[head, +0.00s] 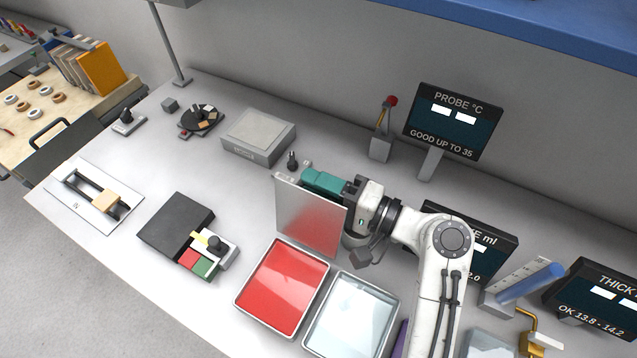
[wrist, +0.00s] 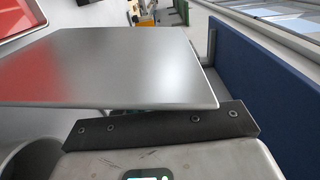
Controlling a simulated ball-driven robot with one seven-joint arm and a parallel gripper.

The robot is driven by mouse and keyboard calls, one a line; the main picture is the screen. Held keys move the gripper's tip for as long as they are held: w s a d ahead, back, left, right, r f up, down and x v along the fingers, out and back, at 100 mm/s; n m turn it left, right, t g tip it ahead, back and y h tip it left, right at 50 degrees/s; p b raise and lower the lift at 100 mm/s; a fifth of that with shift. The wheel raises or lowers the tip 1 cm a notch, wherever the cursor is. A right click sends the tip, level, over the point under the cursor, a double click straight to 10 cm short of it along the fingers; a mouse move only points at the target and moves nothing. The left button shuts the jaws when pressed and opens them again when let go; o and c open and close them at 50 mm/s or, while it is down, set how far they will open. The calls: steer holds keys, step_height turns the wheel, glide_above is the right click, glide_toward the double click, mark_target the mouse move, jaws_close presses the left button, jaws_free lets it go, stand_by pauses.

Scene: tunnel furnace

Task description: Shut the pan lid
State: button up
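The pan lid (head: 312,218) is a flat silver plate standing nearly upright along the far edge of the red-filled pan (head: 283,288), so the pan is open. The lid's face mirrors the red. My gripper (head: 318,181), with teal fingers, is behind the lid near its upper edge and partly hidden by it. In the wrist view the lid (wrist: 130,70) fills the middle, just beyond the dark gripper bar. Whether the gripper touches the lid, and whether its fingers are open or shut, cannot be made out.
A tray of pale liquid (head: 352,315) stands right of the pan. A dark slab (head: 176,222) with coloured blocks is to the left. A grey box (head: 259,137) and a probe display (head: 452,122) stand behind.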

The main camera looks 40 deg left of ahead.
steer(key=shift+c, duration=0.2)
steer(key=c, duration=0.6)
jaws_close()
steer(key=shift+f, duration=0.15)
